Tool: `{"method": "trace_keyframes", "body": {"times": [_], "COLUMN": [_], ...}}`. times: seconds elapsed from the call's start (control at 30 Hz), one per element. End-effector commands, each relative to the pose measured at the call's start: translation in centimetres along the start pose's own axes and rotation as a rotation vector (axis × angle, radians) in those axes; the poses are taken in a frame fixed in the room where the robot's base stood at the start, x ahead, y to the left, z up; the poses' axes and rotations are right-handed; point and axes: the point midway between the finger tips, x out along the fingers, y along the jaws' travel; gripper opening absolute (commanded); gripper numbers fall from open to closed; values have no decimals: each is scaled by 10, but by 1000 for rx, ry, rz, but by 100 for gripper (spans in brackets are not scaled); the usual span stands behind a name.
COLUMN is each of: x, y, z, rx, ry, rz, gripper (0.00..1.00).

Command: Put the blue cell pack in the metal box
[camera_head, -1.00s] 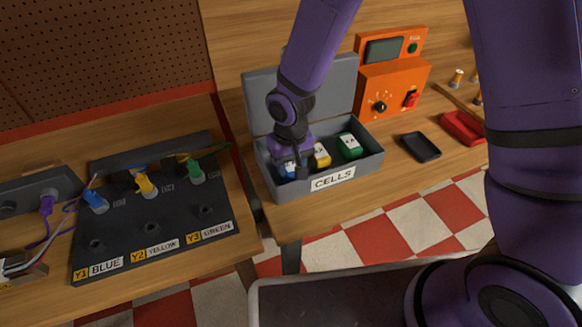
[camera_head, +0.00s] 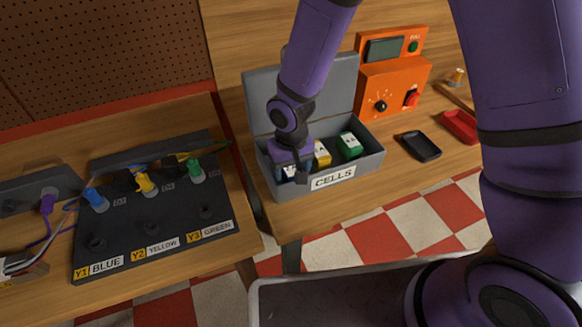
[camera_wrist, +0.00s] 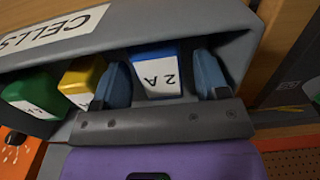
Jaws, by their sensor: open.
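The blue cell pack (camera_wrist: 157,74) has a white label and sits inside the grey metal box (camera_head: 360,165) labelled CELLS, at its left end. In the wrist view it stands between the two fingers of my gripper (camera_wrist: 162,84), which are open, with a gap on its right side. In the head view my gripper (camera_head: 291,172) reaches down into the box and mostly hides the blue pack. The yellow pack (camera_head: 321,155) and the green pack (camera_head: 349,146) are to its right in the same box. The box lid (camera_head: 338,88) is open at the back.
An orange device (camera_head: 392,80) stands behind and right of the box. A black tray (camera_head: 421,146) and a red tray (camera_head: 460,126) lie to the right. A dark panel (camera_head: 150,213) with blue, yellow and green plugs lies on the left table.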

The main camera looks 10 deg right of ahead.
Motion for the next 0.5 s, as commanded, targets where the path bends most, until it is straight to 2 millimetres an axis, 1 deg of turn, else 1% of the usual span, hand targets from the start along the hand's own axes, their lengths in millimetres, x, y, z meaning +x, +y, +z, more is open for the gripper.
{"method": "trace_keyframes", "body": {"times": [0.17,0.5], "x": [-20,-81], "y": [0,0], "z": [-1,-1], "rx": [2,1], "ry": [4,6], "rz": [-2,-1], "gripper": [68,68]}}
